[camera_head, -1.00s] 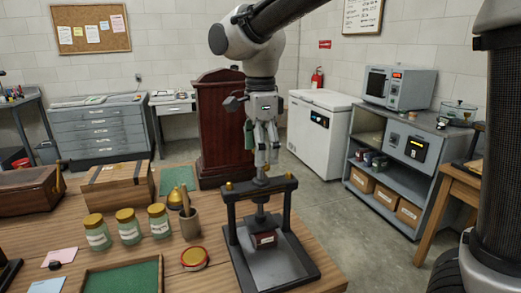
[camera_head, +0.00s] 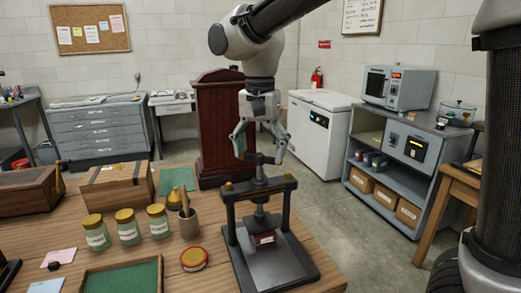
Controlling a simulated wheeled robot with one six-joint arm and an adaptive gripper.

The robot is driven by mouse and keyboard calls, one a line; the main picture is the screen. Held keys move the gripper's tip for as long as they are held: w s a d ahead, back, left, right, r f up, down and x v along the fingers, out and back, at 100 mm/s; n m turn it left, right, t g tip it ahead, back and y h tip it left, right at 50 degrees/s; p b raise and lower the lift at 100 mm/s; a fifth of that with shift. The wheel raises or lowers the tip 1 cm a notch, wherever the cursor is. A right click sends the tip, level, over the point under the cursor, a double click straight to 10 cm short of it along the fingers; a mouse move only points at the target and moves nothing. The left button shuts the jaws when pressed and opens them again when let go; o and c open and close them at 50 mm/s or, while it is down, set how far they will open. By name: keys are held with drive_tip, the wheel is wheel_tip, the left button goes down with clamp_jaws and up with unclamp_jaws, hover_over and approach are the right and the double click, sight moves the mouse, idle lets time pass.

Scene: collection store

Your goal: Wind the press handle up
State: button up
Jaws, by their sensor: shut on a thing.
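The press (camera_head: 304,265) stands on the near right part of the wooden table, with a dark frame, a flat base plate and brass-topped posts. Its dark handle (camera_head: 259,159) sits above the crossbar, on top of the screw, and shows as a short bar running across. My gripper (camera_head: 260,154) points straight down over the press, with a finger on each side and the tips at the handle; it is shut on the handle. The fingertips partly cover the handle's ends.
Lidded jars (camera_head: 129,227), a mortar with a pestle (camera_head: 188,225), a round red-rimmed tin (camera_head: 194,259) and a green-lined tray (camera_head: 122,278) lie left of the press. A wooden box (camera_head: 117,187) stands behind. Open floor lies right of the table.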

drive_tip(key=n, duration=0.5)
drive_tip(key=shift+s+f+n, duration=0.1)
drive_tip(key=shift+f+n, duration=0.15)
drive_tip(key=shift+n, duration=0.05)
drive_tip(key=n, duration=1)
drive_tip(key=shift+n, duration=0.4)
drive_tip(key=n, duration=2.1)
drive_tip(key=shift+n, duration=0.4)
drive_tip(key=n, duration=0.5)
drive_tip(key=shift+n, duration=0.4)
